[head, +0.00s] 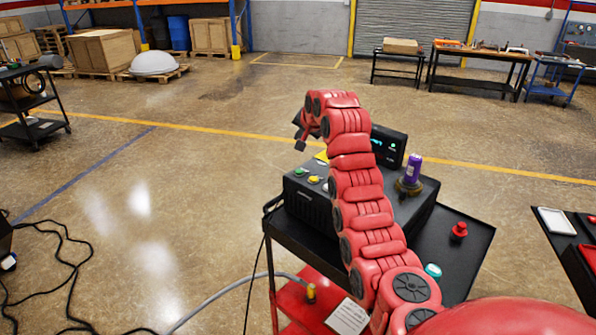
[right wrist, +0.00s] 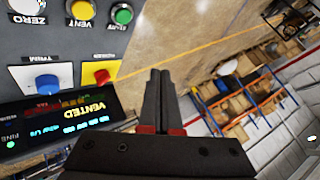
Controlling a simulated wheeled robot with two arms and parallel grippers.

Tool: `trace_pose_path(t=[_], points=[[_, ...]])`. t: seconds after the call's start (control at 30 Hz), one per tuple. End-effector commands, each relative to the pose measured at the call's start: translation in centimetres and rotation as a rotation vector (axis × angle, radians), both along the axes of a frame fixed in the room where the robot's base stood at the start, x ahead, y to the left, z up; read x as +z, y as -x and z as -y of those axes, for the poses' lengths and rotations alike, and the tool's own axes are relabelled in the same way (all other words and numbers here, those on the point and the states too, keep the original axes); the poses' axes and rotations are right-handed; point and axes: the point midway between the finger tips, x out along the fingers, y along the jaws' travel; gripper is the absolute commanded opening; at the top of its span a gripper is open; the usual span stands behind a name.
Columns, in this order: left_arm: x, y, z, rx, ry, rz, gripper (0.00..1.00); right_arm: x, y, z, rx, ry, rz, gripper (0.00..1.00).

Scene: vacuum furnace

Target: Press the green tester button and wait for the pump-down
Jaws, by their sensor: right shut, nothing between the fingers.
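The tester is a dark box (head: 310,202) on a black cart. Its green button (head: 298,171) shows at the left end of its panel, and also at the top of the right wrist view (right wrist: 122,14). A yellow button (right wrist: 82,10) marked VENT and a white button (right wrist: 25,6) marked ZERO sit beside it. The tester's display (right wrist: 75,118) reads VENTED. My right gripper (head: 300,143) is beyond the panel, above the green button's end. In the right wrist view its fingers (right wrist: 160,78) are shut and empty, apart from the button. My left gripper is out of view.
A blue knob (right wrist: 47,82) and a red lever on a yellow plate (right wrist: 102,76) lie near the display. A purple can (head: 413,168) stands on the tester's right part. A red knob-like part (head: 459,231) is on the cart top. Floor left of the cart is open; cables lie farther left.

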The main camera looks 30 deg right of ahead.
Motion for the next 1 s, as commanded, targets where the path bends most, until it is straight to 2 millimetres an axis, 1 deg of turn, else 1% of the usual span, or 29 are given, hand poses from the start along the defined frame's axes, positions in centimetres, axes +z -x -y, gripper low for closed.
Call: trace_pose_path(t=[0.2,0.37,0.57,0.9,1.0], points=[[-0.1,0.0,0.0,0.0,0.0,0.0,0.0,-0.1,0.0,0.0,0.001,0.0,0.002,0.0],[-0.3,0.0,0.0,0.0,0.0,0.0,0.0,-0.8,-0.1,0.0,0.001,0.0,0.002,0.0],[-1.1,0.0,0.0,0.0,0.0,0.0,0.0,-3.0,0.0,0.0,0.0,-0.001,0.002,0.0],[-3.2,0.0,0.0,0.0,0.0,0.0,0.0,-7.8,-0.1,-0.1,0.001,0.0,0.004,0.0],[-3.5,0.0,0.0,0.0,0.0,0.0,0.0,-8.5,-0.1,0.0,0.002,0.001,0.004,0.0]])
